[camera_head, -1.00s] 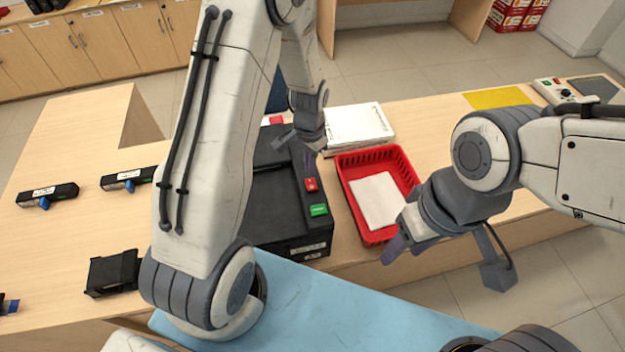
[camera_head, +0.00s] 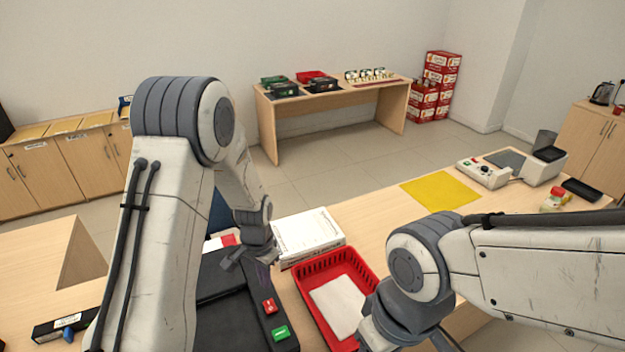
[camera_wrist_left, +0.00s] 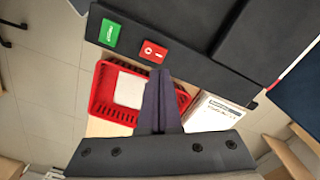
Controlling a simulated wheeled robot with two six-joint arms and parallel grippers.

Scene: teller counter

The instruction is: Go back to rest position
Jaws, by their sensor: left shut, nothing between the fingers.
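My left gripper (camera_head: 263,272) is shut and empty. It hangs over the black device near its red button, and the left wrist view shows its two fingers (camera_wrist_left: 160,100) pressed together. My left arm rises high on the left of the head view and bends down to it. My right arm comes in from the right, and its wrist hangs over the right side of the red basket. The right gripper (camera_head: 375,338) is only partly seen at the bottom edge; its fingertips are cut off.
The black device (camera_head: 235,325) has red and green buttons. Beside it are a red basket (camera_head: 312,270) holding white paper (camera_head: 340,304) and a white paper stack (camera_head: 308,236). A yellow mat (camera_head: 440,192) and a white keypad machine (camera_head: 484,172) lie farther right on the counter.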

